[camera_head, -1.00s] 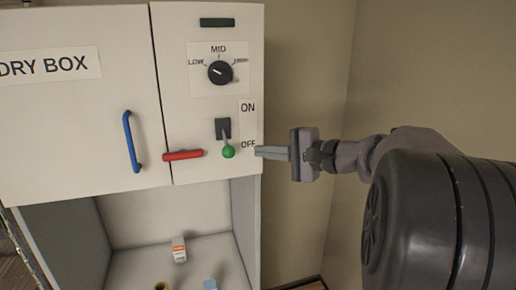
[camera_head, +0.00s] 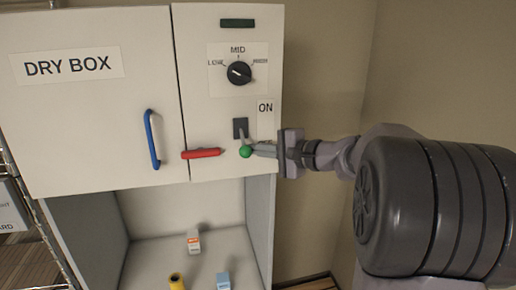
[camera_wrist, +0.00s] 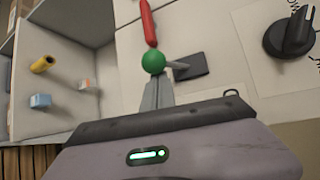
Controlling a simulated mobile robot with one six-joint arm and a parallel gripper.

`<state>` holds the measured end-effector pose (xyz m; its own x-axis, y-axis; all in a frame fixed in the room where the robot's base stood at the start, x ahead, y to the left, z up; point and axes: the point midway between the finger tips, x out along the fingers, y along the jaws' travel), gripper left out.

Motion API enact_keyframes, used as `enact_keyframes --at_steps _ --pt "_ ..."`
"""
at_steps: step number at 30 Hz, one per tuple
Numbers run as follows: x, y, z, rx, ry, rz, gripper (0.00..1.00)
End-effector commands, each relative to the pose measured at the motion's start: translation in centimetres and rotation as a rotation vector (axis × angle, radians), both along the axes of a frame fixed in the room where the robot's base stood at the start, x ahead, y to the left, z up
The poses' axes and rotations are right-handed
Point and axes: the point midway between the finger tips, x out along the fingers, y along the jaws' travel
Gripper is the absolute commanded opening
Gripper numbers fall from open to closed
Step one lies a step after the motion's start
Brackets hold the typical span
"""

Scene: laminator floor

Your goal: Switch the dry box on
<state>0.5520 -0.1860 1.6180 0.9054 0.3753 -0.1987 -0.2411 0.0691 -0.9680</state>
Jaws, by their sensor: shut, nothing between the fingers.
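The dry box (camera_head: 85,120) is a white cabinet with a control panel at its right. Its switch is a lever with a green ball (camera_head: 246,152) on a dark base (camera_head: 240,128). The lever points down, toward the OFF label, which my gripper now mostly hides; the ON label (camera_head: 265,107) is above. My gripper (camera_head: 262,150) is shut and empty, its fingertips at the right side of the green ball. In the wrist view the fingertips (camera_wrist: 157,82) are right at the ball (camera_wrist: 153,62); whether they touch it I cannot tell.
A red handle (camera_head: 201,153) sticks out just left of the ball. A blue door handle (camera_head: 152,139) is farther left. A black knob (camera_head: 239,73) is above.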

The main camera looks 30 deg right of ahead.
Motion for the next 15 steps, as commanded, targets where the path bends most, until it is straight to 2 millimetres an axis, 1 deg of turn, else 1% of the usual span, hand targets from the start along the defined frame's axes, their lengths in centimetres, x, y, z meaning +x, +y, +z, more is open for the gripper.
enact_keyframes --at_steps 1,11,15 --pt "-0.04 0.01 0.49 0.002 0.011 0.0 0.0" --pt "-0.24 0.08 0.72 0.019 0.065 0.0 0.0" --pt "-0.37 0.13 1.14 0.03 0.105 0.001 0.0"
